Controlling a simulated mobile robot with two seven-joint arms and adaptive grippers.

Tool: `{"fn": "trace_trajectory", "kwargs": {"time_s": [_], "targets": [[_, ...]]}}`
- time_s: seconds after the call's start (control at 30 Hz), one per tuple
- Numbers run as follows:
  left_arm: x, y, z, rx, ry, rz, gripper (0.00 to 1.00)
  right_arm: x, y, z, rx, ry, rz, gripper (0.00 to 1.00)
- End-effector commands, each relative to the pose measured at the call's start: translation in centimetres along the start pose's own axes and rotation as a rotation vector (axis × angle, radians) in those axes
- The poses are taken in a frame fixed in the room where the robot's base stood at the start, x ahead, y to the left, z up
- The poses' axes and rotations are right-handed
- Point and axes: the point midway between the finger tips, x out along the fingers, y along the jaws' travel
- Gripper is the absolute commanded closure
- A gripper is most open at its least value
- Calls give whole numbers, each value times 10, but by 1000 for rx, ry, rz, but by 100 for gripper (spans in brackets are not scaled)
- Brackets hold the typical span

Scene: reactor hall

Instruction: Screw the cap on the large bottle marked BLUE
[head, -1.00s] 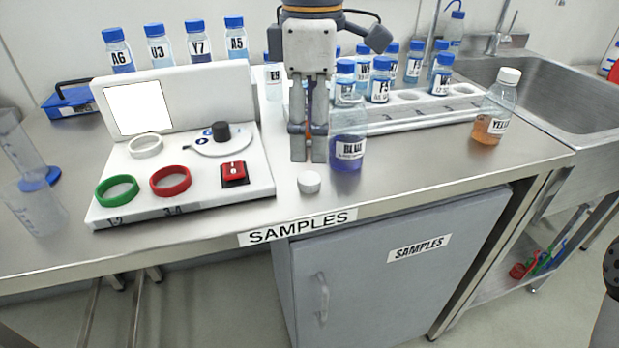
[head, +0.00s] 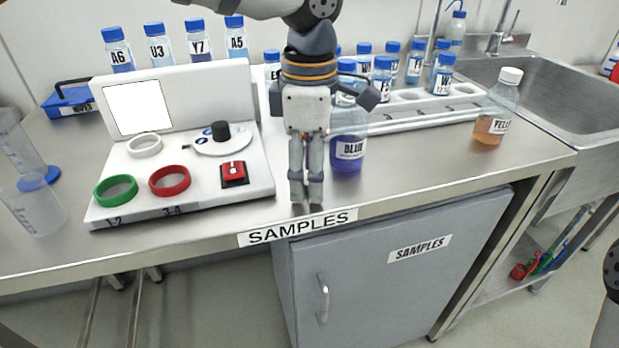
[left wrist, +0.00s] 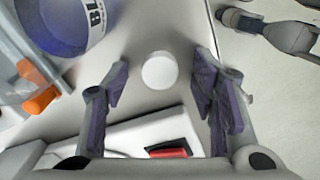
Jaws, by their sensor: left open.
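The large bottle marked BLUE (head: 349,150) stands upright on the bench, holding dark blue liquid, with its upper part partly behind my left gripper. Its lower part also shows in the left wrist view (left wrist: 62,22). The white cap (left wrist: 159,70) lies on the bench in the left wrist view, between and beyond my open fingers. In the head view the cap is hidden by the fingers. My left gripper (head: 306,200) points down over the cap, left of and in front of the bottle, open and holding nothing.
A white device (head: 250,190) with green (head: 116,190) and red (head: 170,181) rings stands left of the gripper. A bottle marked YELLOW (head: 492,125) with a white cap stands right, near the sink (head: 560,100). A rack (head: 410,118) of small blue-capped bottles stands behind. The bench's front edge is close.

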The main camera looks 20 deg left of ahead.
Motion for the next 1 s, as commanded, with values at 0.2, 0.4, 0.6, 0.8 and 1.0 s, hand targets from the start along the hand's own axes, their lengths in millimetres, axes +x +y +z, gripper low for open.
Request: {"fn": "trace_trajectory", "kwargs": {"time_s": [0.2,0.4,0.6,0.8,1.0], "targets": [[-1,0,0,0,0,0,52,0,0,0,0,0,0,60],[-1,0,0,0,0,0,80,0,0,0,0,0,0,60],[-1,0,0,0,0,0,80,0,0,0,0,0,0,60],[-10,0,0,0,-1,2,81,-1,0,-1,0,3,0,60],[-57,-15,10,3,-2,7,81,-9,0,-5,0,24,-1,60]]}}
